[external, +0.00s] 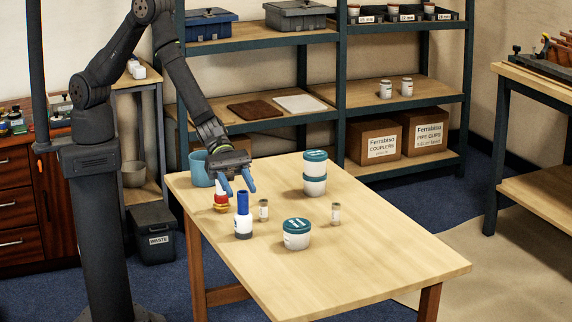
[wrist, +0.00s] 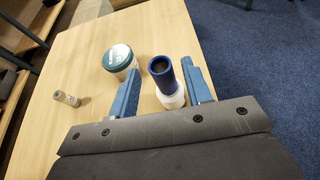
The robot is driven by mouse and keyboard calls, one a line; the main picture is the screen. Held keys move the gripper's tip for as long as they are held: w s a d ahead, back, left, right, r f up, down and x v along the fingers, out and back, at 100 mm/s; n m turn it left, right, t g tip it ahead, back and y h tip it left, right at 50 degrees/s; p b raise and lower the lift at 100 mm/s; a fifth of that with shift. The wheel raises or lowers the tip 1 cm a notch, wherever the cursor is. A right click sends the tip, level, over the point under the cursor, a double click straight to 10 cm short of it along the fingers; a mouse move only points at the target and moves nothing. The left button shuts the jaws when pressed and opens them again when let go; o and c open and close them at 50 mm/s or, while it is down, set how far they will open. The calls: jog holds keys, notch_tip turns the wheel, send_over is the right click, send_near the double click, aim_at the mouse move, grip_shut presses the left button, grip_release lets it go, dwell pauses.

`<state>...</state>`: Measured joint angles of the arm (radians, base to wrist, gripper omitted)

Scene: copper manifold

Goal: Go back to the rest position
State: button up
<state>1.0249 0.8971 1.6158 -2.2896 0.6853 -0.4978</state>
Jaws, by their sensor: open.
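My gripper (external: 241,191) is open and empty above the near left part of the wooden table (external: 400,255), its two blue fingers pointing down. A white bottle with a blue neck (external: 243,222) stands upright just in front of the fingers in the external view. In the wrist view the bottle (wrist: 170,90) shows in the gap between the fingertips (wrist: 161,66). I see no finger closed on it. A red, white and yellow object (external: 221,203) stands behind it, partly hidden by the gripper.
A teal-lidded tub (external: 297,236), two small jars (external: 263,211) (external: 336,214), two stacked tubs (external: 315,185) and a teal cup (external: 200,170) stand on the table. Shelves (external: 265,42) rise behind. The table's right part is clear. A waste bin (external: 155,235) stands left.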

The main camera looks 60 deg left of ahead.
aim_at(241, 193)
jog(key=v, duration=0.9)
jog(key=x, duration=1.2)
jog(key=shift+f, duration=0.35)
jog(key=r, duration=0.5)
jog(key=shift+s+a, duration=0.1)
jog(key=shift+s, duration=0.2)
jog(key=s+a+r, duration=0.2)
jog(key=s+r, duration=0.5)
jog(key=s, duration=0.5)
notch_tip(241, 193, up, 17)
jog(key=w+a+n+t, duration=0.1)
jog(key=w, duration=0.5)
jog(key=shift+w+a+r+n+t, duration=0.3)
jog(key=shift+w+a+t, duration=0.05)
jog(key=shift+w+t, duration=0.05)
